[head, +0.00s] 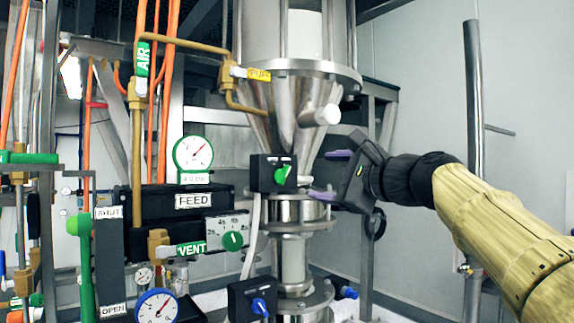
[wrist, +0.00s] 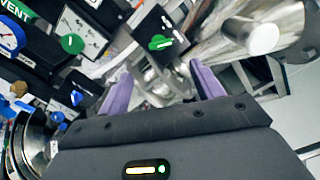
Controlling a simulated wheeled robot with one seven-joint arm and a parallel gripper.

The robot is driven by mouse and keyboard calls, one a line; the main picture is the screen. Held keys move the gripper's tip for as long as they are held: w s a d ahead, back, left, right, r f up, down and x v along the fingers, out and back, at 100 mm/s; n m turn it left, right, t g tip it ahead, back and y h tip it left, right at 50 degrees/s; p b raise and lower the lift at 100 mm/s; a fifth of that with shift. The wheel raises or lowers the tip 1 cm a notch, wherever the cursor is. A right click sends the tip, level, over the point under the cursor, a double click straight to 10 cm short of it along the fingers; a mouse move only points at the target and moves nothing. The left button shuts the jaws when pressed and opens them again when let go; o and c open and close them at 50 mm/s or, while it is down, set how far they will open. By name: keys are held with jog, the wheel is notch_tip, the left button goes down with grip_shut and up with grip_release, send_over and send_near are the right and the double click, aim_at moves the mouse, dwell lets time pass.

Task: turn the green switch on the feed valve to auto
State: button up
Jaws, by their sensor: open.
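The green switch (head: 283,175) is a knob on the face of a small black box (head: 262,168), below the metal cone and beside the pipe. In the wrist view the green switch (wrist: 159,43) shows ahead of my fingers, with a pale line across it. My gripper (head: 324,175) is just right of the box, with its purple fingers spread and pointing left at it. The wrist view shows my gripper (wrist: 160,75) open and empty, with a gap between the fingers and the switch. Which setting the switch points to is too small to read.
A lower black box has a blue switch (head: 261,305). A panel with a green dial (head: 232,240) and the FEED box (head: 193,201) stand left. A grey post (head: 474,130) rises behind my arm.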

aim_at(285, 174)
jog(key=p+x, duration=0.9)
jog(key=x, duration=0.3)
jog(key=shift+s+r, duration=0.1)
jog(key=shift+r, duration=0.1)
jog(key=shift+w+a+f+p, duration=0.25)
jog(key=shift+w+a+p, duration=0.15)
jog(key=shift+w, duration=0.2)
jog(key=c, duration=1)
